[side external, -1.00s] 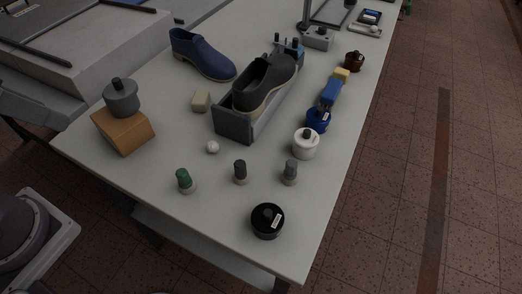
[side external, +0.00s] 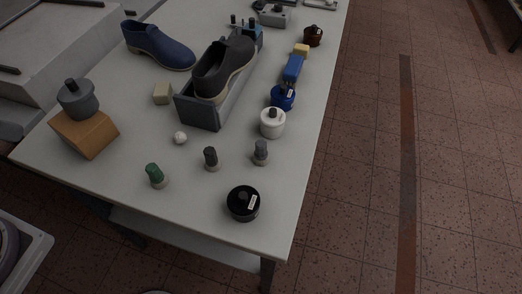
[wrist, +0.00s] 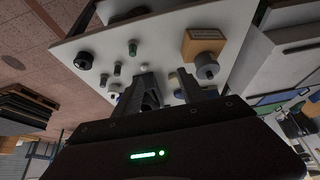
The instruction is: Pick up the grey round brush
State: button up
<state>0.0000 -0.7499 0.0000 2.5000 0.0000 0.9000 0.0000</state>
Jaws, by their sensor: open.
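Two small round brushes stand upright in the side external view: a mid-grey one (side external: 260,152) on the right and a darker grey one (side external: 210,158) in the middle. A green-topped brush (side external: 155,175) stands to their left. In the wrist view the mid-grey brush (wrist: 103,80), darker brush (wrist: 117,69) and green brush (wrist: 132,47) show small, left of my gripper (wrist: 166,76). My gripper is open, with no object visible between its fingers, and apart from the brushes. It is out of the side external view.
A black tin (side external: 243,203) stands near the front edge. A white jar (side external: 272,123) and blue jar (side external: 283,97) stand behind the mid-grey brush. A shoe rests on a grey box (side external: 203,113). A grey pot (side external: 77,98) sits on a brown block (side external: 85,135). A white ball (side external: 180,138) lies nearby.

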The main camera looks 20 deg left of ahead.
jog(key=w+d+f+m+t+h, duration=0.1)
jog(key=w+d, duration=0.3)
jog(key=w, duration=0.2)
jog(key=w+d+f+h, duration=0.1)
jog(key=w+d+f, duration=0.1)
jog(key=w+d, duration=0.35)
jog(key=m+t+h, duration=0.1)
jog(key=t+h, duration=0.1)
jog(key=t, duration=0.2)
send_near(257, 148)
jog(key=w+a+r, duration=0.2)
jog(key=w+a, duration=0.1)
jog(key=w, duration=0.2)
jog(key=s+d+f, duration=0.1)
jog(key=f, duration=0.1)
jog(key=d+f+m+t, duration=0.1)
jog(key=f, duration=0.1)
jog(key=s+d+f+m+h, duration=0.1)
jog(key=f, duration=0.1)
jog(key=shift+s+d+f+t, duration=0.1)
jog(key=shift+s+d+t, duration=0.25)
jog(key=shift+t, duration=0.05)
jog(key=x, duration=0.4)
jog(key=r+x, duration=0.1)
jog(key=x, duration=0.2)
jog(key=shift+w, duration=0.1)
grip_shut()
